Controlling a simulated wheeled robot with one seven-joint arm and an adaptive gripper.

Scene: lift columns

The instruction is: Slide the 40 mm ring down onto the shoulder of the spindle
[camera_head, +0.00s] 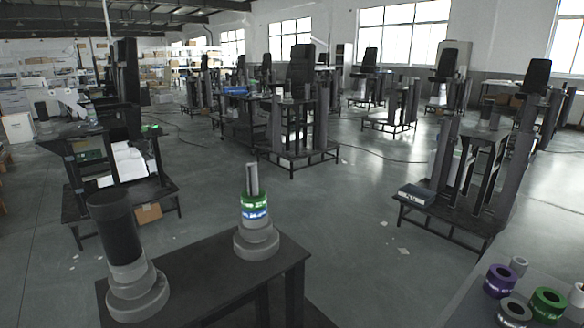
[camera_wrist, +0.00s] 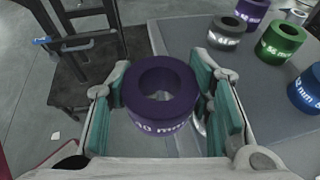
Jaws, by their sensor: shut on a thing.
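A purple ring (camera_wrist: 150,114) marked "40 mm" is in the wrist view, upright with its round hole facing the camera. My gripper (camera_wrist: 162,100) has its teal pads on either side of the ring and is shut on it. The ring hangs in front of the grey table edge; its height is unclear. In the head view, a spindle with a thin grey post (camera_head: 252,178) stands on a dark table. A green ring (camera_head: 254,200) and a blue ring (camera_head: 255,214) sit around it, above a stepped grey base (camera_head: 256,243). My gripper is outside the head view.
A dark column (camera_head: 112,230) on a grey stepped base stands left of the spindle. A grey table (camera_wrist: 265,105) at right bears another purple ring (camera_head: 500,281), a green ring (camera_head: 547,305), a grey ring (camera_head: 514,312) and a blue ring (camera_wrist: 305,92). Floor shows between the tables.

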